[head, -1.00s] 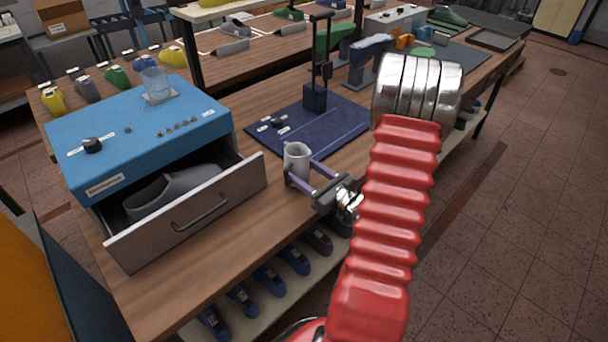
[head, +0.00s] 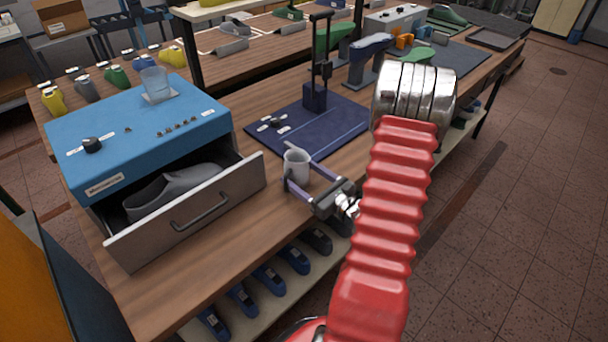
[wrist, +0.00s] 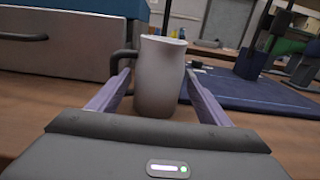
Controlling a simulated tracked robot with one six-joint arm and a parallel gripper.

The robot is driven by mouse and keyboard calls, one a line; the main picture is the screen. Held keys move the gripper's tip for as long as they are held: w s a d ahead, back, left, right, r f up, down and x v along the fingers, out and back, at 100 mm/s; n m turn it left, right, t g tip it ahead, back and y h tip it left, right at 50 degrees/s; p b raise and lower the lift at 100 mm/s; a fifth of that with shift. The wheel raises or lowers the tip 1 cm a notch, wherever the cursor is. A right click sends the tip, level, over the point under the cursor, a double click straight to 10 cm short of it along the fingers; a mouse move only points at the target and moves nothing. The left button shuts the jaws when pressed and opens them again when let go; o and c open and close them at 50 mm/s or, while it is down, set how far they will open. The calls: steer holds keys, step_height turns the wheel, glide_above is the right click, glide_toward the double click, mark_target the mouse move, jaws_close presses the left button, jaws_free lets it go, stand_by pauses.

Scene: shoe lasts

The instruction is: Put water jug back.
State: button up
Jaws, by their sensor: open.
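The water jug (head: 296,167) is a small whitish pitcher standing upright on the wooden bench, between the open drawer and the dark blue mat. My gripper (head: 300,171) is open around the jug. In the wrist view the gripper (wrist: 158,92) shows a gap between each finger and the jug's lower body.
A blue cabinet (head: 140,122) stands to the left, its drawer (head: 190,217) open with a grey shoe last (head: 172,190) inside. A clear beaker (head: 156,84) stands on the cabinet. A blue mat (head: 345,125) with a dark upright stand (head: 317,70) lies behind the jug.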

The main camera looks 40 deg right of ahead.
steer(key=shift+r, duration=0.1)
steer(key=s, duration=1.2)
steer(key=shift+d, duration=0.15)
stand_by(0.8)
